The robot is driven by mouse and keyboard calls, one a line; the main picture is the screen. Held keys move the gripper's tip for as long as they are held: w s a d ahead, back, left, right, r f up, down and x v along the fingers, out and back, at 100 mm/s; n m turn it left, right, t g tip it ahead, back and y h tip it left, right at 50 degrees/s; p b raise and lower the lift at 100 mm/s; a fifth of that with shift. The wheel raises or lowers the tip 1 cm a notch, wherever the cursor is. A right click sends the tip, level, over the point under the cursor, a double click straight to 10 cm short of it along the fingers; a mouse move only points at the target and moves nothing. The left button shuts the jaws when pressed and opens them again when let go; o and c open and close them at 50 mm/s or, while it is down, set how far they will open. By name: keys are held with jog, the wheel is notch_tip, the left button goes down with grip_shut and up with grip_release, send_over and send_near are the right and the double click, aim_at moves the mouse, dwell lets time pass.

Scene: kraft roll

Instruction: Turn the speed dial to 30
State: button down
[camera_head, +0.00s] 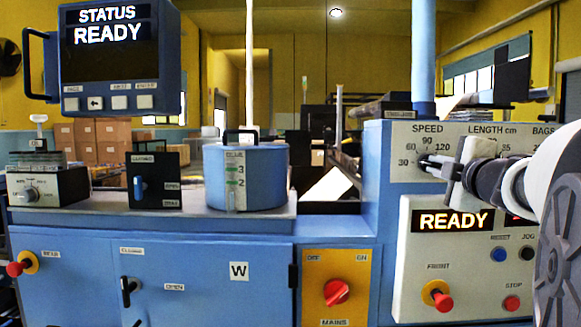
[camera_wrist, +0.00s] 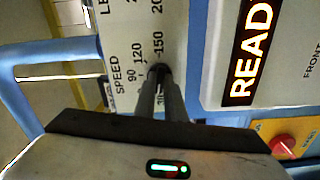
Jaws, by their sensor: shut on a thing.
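The speed dial (camera_wrist: 159,69) is a small dark knob on the white scale plate (camera_head: 408,131) marked SPEED, with 30, 60, 90 and 120 readable in the head view and 150 in the wrist view. My gripper (camera_head: 428,162) reaches in from the right in the head view, its fingers at the dial. In the wrist view, my gripper (camera_wrist: 161,84) is shut on the dial, one finger on each side. The fingers hide most of the knob, and I cannot tell which number its pointer faces.
Below the dial is a panel with a lit READY display (camera_head: 453,221), a red FRONT knob (camera_head: 442,299) and a red STOP button (camera_head: 512,303). A blue post (camera_head: 423,55) rises behind the plate. A red mains switch (camera_head: 336,291) is lower left.

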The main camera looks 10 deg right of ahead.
jog(key=shift+r+n+b, duration=0.1)
jog(key=shift+n+b, duration=0.2)
jog(key=shift+n, duration=0.7)
jog(key=c, duration=1.8)
grip_release()
jog(key=shift+w, duration=0.1)
jog(key=shift+a, duration=0.1)
